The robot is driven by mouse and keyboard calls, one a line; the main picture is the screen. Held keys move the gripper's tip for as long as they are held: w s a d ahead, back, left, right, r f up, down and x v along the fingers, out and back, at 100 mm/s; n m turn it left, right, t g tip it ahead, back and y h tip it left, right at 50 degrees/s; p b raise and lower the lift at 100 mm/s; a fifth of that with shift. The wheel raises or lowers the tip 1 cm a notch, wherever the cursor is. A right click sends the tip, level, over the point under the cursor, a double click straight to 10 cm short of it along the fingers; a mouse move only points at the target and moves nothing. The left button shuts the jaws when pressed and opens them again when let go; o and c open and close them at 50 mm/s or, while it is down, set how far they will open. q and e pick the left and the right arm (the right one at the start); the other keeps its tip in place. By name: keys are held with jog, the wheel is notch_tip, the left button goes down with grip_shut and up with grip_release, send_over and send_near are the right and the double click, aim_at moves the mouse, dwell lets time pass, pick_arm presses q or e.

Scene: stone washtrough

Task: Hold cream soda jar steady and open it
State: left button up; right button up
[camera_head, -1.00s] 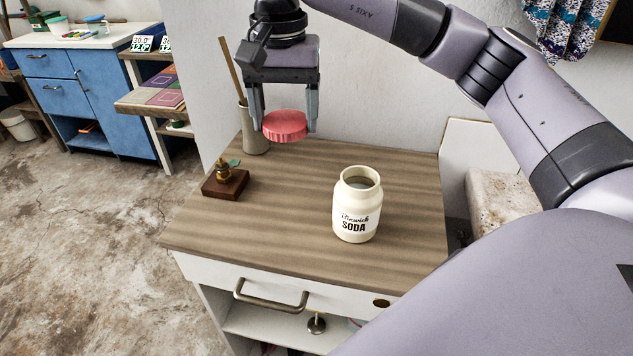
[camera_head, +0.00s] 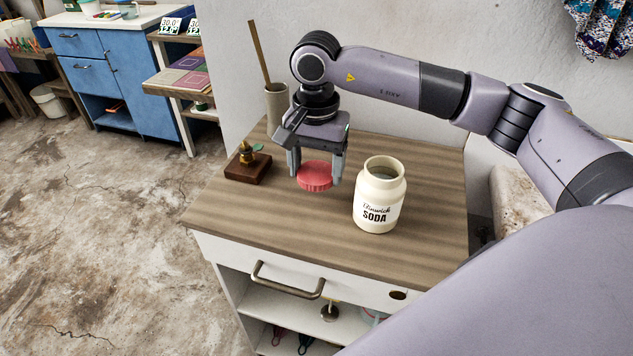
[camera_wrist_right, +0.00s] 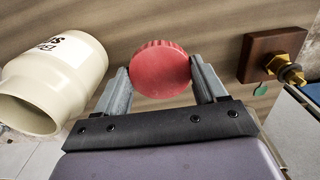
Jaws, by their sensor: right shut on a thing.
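The cream soda jar (camera_head: 379,196) stands upright on the wooden top, its mouth open and uncovered. In the right wrist view the jar (camera_wrist_right: 62,82) is at the left. My right gripper (camera_head: 315,177) is shut on the red lid (camera_head: 315,178), to the left of the jar and apart from it. The lid (camera_wrist_right: 160,68) sits between both fingers in the right wrist view. It looks low over the wooden top; I cannot tell whether it touches. My left gripper is not in view.
The wooden top (camera_head: 300,232) belongs to a white cabinet with a drawer handle. A wooden block with a brass fitting (camera_head: 248,165) stands left of my right gripper. The front of the top is clear.

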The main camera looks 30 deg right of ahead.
aim_at(317, 173)
notch_tip(317, 173, down, 4)
jog(key=shift+f, duration=0.1)
jog(key=shift+f, duration=0.2)
jog(key=o, duration=1.2)
jog(key=shift+c, duration=0.2)
jog(key=shift+r, duration=0.1)
jog(key=shift+r, duration=0.2)
notch_tip(317, 173, up, 12)
jog(key=shift+f, duration=0.1)
